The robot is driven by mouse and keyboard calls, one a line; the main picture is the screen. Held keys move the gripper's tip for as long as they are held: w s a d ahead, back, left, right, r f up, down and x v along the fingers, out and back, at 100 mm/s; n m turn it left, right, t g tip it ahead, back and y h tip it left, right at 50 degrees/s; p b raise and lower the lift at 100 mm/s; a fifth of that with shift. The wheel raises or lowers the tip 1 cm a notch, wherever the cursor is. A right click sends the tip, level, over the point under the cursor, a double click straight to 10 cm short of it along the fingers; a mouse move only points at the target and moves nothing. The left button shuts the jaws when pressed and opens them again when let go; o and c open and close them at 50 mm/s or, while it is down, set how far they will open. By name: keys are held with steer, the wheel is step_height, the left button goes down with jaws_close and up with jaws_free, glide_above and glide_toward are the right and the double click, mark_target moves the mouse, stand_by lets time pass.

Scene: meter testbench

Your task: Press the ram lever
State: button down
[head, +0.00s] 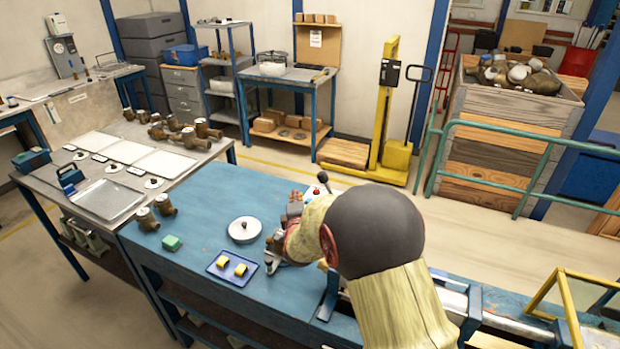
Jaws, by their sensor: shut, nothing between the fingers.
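A short lever with a dark round knob (323,178) rises just behind my arm, near the far edge of the blue bench; it looks like the ram lever. Its lower part is hidden by my arm. My gripper (273,260) is low over the blue bench top, to the left of and nearer than the knob. It is shut and holds nothing. It is apart from the knob in the picture; whether it touches anything beside it cannot be told, as my wrist covers much of that spot.
A metal rail (500,313) and a yellow frame (563,300) lie to the right.

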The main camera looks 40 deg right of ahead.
mark_target(328, 189)
steer(key=shift+s+d+f+n+h, duration=0.1)
steer(key=shift+d+f+n+h, duration=0.1)
steer(key=shift+d, duration=0.2)
steer(key=shift+d+f+n+h, duration=0.1)
steer(key=shift+d+h, duration=0.1)
steer(key=shift+d, duration=0.2)
steer(key=b+x, duration=0.2)
steer(key=x, duration=0.8)
steer(key=s+d, duration=0.1)
steer(key=s+d+r, duration=0.1)
steer(key=s, duration=0.1)
steer(key=shift+d+r+b, duration=0.1)
steer(key=shift+d+b, duration=0.1)
steer(key=shift+b, duration=0.15)
